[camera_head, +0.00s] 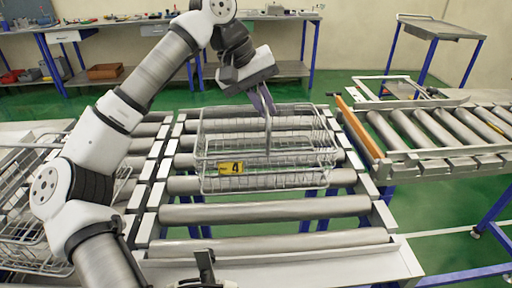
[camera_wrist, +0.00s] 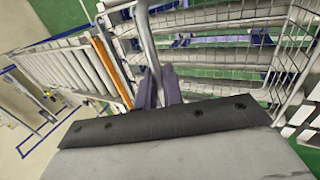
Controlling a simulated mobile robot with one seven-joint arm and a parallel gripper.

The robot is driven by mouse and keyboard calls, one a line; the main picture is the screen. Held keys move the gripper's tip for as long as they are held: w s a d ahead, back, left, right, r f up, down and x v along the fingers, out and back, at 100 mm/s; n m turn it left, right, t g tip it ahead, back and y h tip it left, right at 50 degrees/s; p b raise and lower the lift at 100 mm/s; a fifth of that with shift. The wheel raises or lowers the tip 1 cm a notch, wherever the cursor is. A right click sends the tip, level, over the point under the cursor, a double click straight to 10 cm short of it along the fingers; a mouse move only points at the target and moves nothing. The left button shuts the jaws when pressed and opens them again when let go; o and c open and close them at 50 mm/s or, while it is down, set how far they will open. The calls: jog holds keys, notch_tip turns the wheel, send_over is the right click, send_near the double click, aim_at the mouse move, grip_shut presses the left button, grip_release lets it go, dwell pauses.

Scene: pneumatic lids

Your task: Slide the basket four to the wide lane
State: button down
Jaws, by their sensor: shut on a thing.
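The wire basket with a yellow label reading 4 (camera_head: 265,182) sits upright on the rollers of the middle lane (camera_head: 265,212) in the head view. My gripper (camera_head: 266,108) reaches down from above and is shut on the basket's raised handle bar. In the wrist view the fingers (camera_wrist: 160,88) close around the handle rod, and the basket's wire mesh (camera_wrist: 290,60) shows to the right. Which lane counts as the wide one is not marked in these views.
More wire baskets (camera_head: 30,190) stand at the left, partly behind my arm. An orange bar (camera_head: 358,128) stands between the middle lane and another roller lane (camera_head: 440,130) at the right. The front rollers are clear. Workbenches (camera_head: 150,25) line the back wall.

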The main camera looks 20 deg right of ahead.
aim_at(268, 125)
jog(key=shift+s+a+b, duration=0.35)
jog(key=shift+s+b, duration=0.15)
jog(key=shift+s, duration=0.8)
jog(key=shift+s+a+b, duration=0.4)
jog(key=shift+s+b, duration=0.15)
jog(key=shift+s, duration=0.7)
jog(key=shift+s+a+b, duration=0.35)
jog(key=shift+s+b, duration=0.15)
jog(key=shift+s, duration=0.9)
jog(key=s+a+b, duration=0.2)
jog(key=s, duration=0.4)
jog(key=shift+s, duration=0.35)
jog(key=c, duration=1.5)
grip_release()
jog(key=shift+o, duration=0.2)
notch_tip(268, 125, up, 8)
jog(key=p, duration=0.6)
jog(key=shift+p, duration=0.3)
